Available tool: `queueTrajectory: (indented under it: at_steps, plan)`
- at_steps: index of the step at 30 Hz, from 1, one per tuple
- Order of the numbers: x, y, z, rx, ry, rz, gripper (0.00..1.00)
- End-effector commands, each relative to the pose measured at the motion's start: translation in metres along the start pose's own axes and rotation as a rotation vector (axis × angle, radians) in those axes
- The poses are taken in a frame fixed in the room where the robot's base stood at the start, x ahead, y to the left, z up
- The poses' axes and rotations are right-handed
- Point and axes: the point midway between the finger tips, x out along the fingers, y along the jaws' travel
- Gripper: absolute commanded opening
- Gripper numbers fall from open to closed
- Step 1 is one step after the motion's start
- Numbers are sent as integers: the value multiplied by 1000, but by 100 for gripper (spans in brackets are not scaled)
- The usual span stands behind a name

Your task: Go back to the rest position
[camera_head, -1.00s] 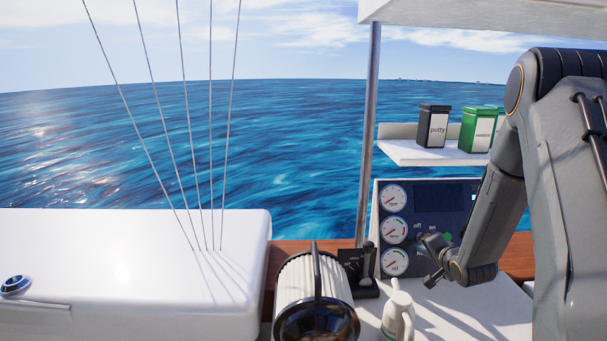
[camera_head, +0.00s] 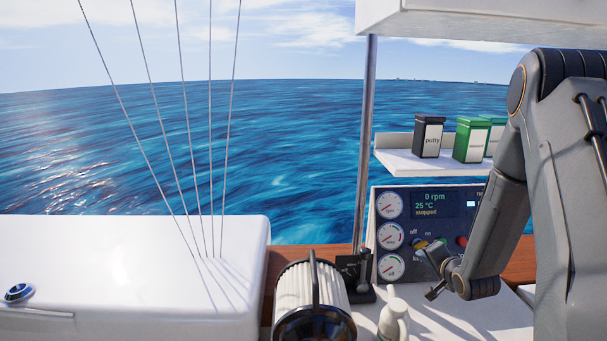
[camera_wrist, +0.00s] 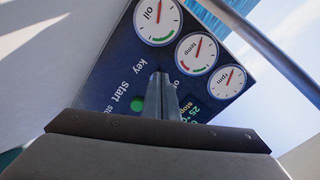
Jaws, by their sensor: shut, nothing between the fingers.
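My gripper (camera_head: 428,248) is in front of the engine panel (camera_head: 384,270), close to its off/on switch in the head view. I cannot tell there whether it touches the switch. In the wrist view its shut fingers (camera_wrist: 161,78) hold nothing and point at the panel, covering part of it between the key label and the gauges. The panel screen (camera_head: 434,204) is lit and reads 0 rpm, 25 °C and stopped. A green button (camera_wrist: 137,104) shows beside the fingers. My arm hides the panel's right part in the head view.
A shelf (camera_head: 402,163) above the panel holds a dark putty tin (camera_head: 430,138) and green tins (camera_head: 470,141). A metal pole (camera_head: 366,140) stands left of the panel. A lever (camera_head: 364,262), a ribbed cylinder (camera_head: 297,290) and a white bottle (camera_head: 393,318) stand below.

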Motion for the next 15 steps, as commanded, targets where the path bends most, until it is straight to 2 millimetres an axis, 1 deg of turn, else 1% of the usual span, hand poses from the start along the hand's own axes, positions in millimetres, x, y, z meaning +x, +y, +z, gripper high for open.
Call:
queueTrajectory:
  at_steps: [1,6,15]
  plan:
    - [-7,-1,-1,0,-1,0,0]
    - [-17,0,1,0,-3,2,0]
    - [-18,2,1,-1,-3,3,0]
